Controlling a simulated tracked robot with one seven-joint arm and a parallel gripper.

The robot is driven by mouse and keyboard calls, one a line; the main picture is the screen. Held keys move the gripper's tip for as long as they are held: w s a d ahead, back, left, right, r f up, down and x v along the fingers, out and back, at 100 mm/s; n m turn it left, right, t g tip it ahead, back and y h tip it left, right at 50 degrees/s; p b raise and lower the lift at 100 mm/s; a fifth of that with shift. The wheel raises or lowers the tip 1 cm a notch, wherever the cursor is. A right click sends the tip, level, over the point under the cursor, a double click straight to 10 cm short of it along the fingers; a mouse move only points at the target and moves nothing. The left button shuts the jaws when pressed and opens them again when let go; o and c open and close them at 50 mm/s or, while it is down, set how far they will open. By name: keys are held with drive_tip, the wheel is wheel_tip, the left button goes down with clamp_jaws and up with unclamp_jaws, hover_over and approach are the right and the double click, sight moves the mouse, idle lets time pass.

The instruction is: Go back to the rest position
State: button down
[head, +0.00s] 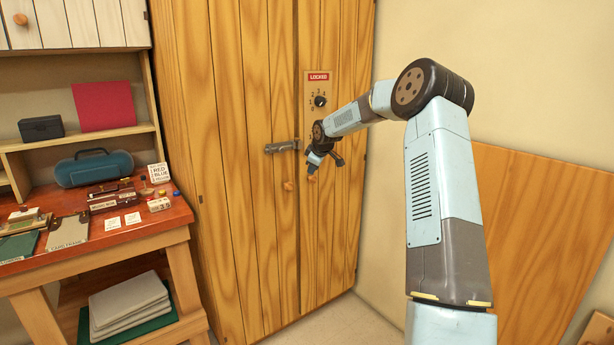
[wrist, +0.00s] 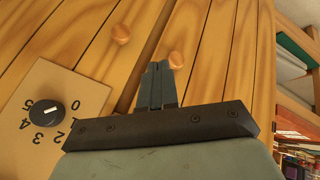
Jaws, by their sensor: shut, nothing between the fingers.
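My gripper (head: 312,177) is at the end of my arm, in front of the tall wooden cabinet (head: 235,90), below its dial panel and right of the metal latch (head: 282,147). In the wrist view the two fingers (wrist: 157,72) lie together, shut with nothing between them. Their tips appear close to a round wooden knob (wrist: 176,59); whether they touch it I cannot tell. A second knob (wrist: 121,34) is further left. The black dial (wrist: 47,110) with numbers around it is at the left. The head view shows a red "LOCKED" sign (head: 318,77) above the dial (head: 320,101).
A red-topped workbench (head: 130,225) stands left of the cabinet, with a blue toolbox (head: 94,168), a small sign (head: 158,173) and several small items on it. Grey folded sheets (head: 130,300) lie on its lower shelf. A wooden panel (head: 545,220) leans on the right wall.

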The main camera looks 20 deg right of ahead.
drive_tip(key=s+a+r+m+h, duration=0.1)
drive_tip(key=s+a+r, duration=0.3)
drive_tip(key=s, duration=0.6)
drive_tip(key=s+a+r+m+g+h, duration=0.1)
drive_tip(key=s+a+r+m, duration=0.1)
drive_tip(key=s+r, duration=0.65)
drive_tip(key=s+a+r+m+h, duration=0.1)
drive_tip(key=s+a+r, duration=0.15)
drive_tip(key=s, duration=0.85)
drive_tip(key=s+f+m+y, duration=0.1)
drive_tip(key=s+m, duration=0.5)
drive_tip(key=s, duration=2.6)
drive_tip(key=shift+f+m+y, duration=0.35)
drive_tip(key=shift+m+y, duration=0.05)
drive_tip(key=shift+y, duration=0.1)
